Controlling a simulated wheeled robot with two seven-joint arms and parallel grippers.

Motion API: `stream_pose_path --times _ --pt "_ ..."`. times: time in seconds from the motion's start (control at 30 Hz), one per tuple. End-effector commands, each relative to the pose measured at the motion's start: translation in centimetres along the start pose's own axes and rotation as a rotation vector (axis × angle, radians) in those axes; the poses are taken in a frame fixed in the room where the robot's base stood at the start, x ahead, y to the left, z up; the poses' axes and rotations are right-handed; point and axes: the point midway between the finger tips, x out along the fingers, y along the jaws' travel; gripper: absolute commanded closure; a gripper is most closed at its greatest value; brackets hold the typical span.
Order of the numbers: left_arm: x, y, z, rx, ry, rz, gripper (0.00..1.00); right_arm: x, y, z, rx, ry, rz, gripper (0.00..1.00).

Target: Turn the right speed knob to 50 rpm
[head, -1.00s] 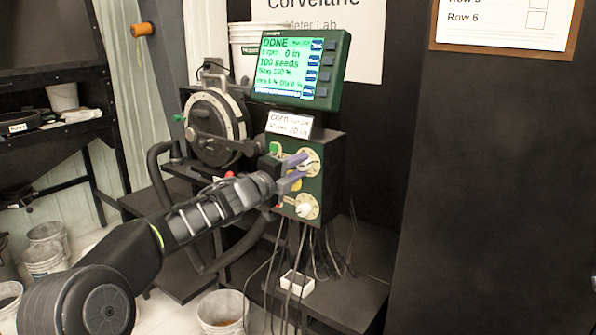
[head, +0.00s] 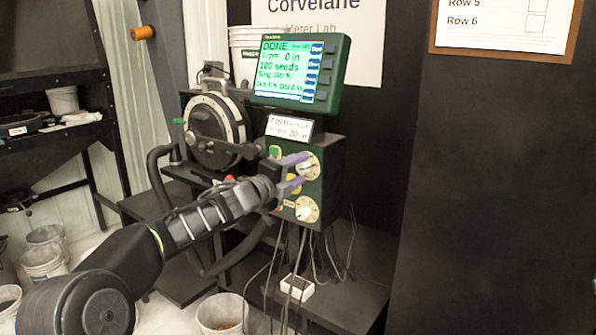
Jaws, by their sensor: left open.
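A dark green control box (head: 316,187) carries an upper knob (head: 307,167) and a lower knob (head: 305,210), each on a pale round dial. The labels are too small to read, so I cannot tell which is the right speed knob. My left gripper (head: 298,171) is open in front of the upper knob, one purple finger above and one below. I cannot tell whether the fingers touch the knob. The screen (head: 293,70) above reads DONE, 0 in and 100 seeds; its rpm figure is unclear. My right gripper is not in view.
A round seed meter (head: 215,130) with a crank stands left of the box. A green button (head: 275,151) and a yellow part (head: 294,187) are close to my fingers. Cables hang below to a white block (head: 297,287). Buckets stand on the floor.

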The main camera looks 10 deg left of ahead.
Motion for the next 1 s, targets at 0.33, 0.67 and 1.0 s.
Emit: stream_pose_path --times 0.33,0.67,1.0 --pt "-3.7 0.1 0.1 0.000 -0.002 0.000 0.49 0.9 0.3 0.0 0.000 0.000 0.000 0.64" --pt "-7.7 0.0 0.0 0.001 0.000 0.000 0.49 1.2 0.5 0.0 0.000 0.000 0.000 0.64" --pt "-7.8 0.0 0.0 -0.004 0.000 0.000 0.49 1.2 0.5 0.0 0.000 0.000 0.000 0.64"
